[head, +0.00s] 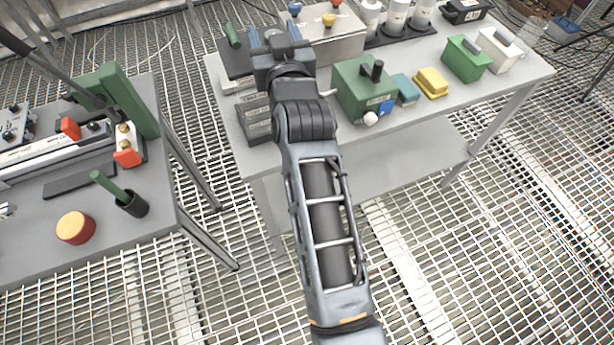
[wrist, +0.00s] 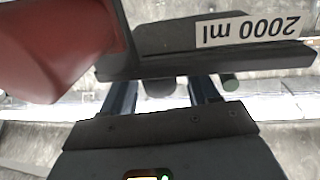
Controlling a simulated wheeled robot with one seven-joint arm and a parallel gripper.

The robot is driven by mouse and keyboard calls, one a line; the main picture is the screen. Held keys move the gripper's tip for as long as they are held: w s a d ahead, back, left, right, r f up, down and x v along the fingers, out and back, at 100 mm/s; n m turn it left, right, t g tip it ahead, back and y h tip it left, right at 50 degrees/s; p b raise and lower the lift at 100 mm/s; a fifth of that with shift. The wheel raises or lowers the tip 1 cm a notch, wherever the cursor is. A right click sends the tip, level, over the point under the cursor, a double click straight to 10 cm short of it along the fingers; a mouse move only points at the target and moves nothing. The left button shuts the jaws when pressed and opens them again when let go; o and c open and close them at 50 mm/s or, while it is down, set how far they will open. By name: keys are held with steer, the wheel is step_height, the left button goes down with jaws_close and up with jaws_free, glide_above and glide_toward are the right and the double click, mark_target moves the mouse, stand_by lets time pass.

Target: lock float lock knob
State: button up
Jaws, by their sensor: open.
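My gripper (head: 275,36) is at the back left of the long grey table, in front of a beige box with coloured knobs. In the wrist view, its two blue fingers (wrist: 162,92) are apart. A dark rounded piece (wrist: 160,87) shows between them beneath a black body labelled "2000 ml" (wrist: 250,30). I cannot tell whether it is the float lock knob or whether the fingers touch it. A grey-green round end (wrist: 230,84) sits just right of the fingers. A green-handled part (head: 233,36) stands left of my gripper in the head view.
A red part (wrist: 60,50) fills the wrist view's upper left. A green box with a black knob (head: 365,90) stands right of my arm, with yellow (head: 431,82) and green (head: 466,58) boxes beyond. A second table (head: 90,255) is at left. Grated floor lies between.

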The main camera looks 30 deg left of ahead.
steer(key=shift+d+f+n+g+y+b, duration=0.1)
steer(key=shift+n+g+y+b, duration=0.25)
steer(key=shift+n+g+y, duration=0.75)
steer(key=shift+g, duration=0.3)
